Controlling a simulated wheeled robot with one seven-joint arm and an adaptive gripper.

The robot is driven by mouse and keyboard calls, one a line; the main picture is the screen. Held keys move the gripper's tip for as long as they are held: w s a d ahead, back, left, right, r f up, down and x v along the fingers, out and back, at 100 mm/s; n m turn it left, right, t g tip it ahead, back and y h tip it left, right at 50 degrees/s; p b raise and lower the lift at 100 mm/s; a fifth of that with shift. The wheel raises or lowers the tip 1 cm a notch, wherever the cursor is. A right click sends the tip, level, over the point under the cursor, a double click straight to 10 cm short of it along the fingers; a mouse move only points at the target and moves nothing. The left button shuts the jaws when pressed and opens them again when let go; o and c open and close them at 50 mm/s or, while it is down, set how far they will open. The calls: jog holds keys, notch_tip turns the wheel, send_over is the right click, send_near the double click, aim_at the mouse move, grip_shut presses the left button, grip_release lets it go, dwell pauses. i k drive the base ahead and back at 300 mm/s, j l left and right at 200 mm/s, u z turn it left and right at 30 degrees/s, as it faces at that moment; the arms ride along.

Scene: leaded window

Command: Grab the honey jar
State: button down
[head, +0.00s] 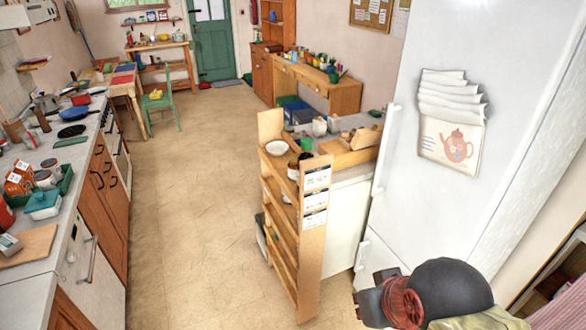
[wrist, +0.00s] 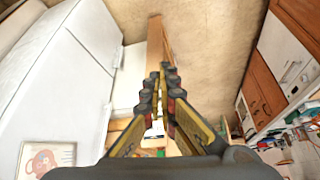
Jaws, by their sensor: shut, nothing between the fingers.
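I cannot make out a honey jar for certain in either view. Small jars and packets stand on the left counter (head: 35,270) in the head view, too small to identify. My gripper (wrist: 163,72) shows in the wrist view with its yellow and black fingers together and nothing between them. It is over the floor area beside the wooden shelf unit (wrist: 155,45), touching nothing that I can see. In the head view part of my arm shows at the lower right, and the fingertips cannot be made out there.
The wooden shelf unit (head: 312,245) stands in the middle right, with a white bowl (head: 277,148) on top. The white fridge (head: 440,215) is close on the right. The floor (head: 185,200) between the shelf unit and the left counter is clear. A green chair (head: 160,110) stands farther back.

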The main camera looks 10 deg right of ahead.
aim_at(292, 167)
jog(key=i+j+z, duration=0.1)
jog(key=z, duration=0.3)
jog(key=j+z, duration=0.2)
jog(key=z, duration=0.25)
jog(key=i+j+z, duration=0.1)
jog(key=z, duration=0.3)
jog(key=j+z, duration=0.5)
jog(key=j, duration=0.35)
jog(key=j+z, duration=0.15)
jog(key=j, duration=0.3)
jog(key=k+j+z, duration=0.1)
jog(key=j, duration=0.3)
jog(key=k+j+z, duration=0.1)
jog(key=j, duration=0.35)
jog(key=k+j+z, duration=0.1)
jog(key=j, duration=0.3)
jog(key=k+j+z, duration=0.15)
jog(key=j, duration=0.3)
jog(key=j+z, duration=0.1)
jog(key=j, duration=0.3)
jog(key=k+j, duration=0.2)
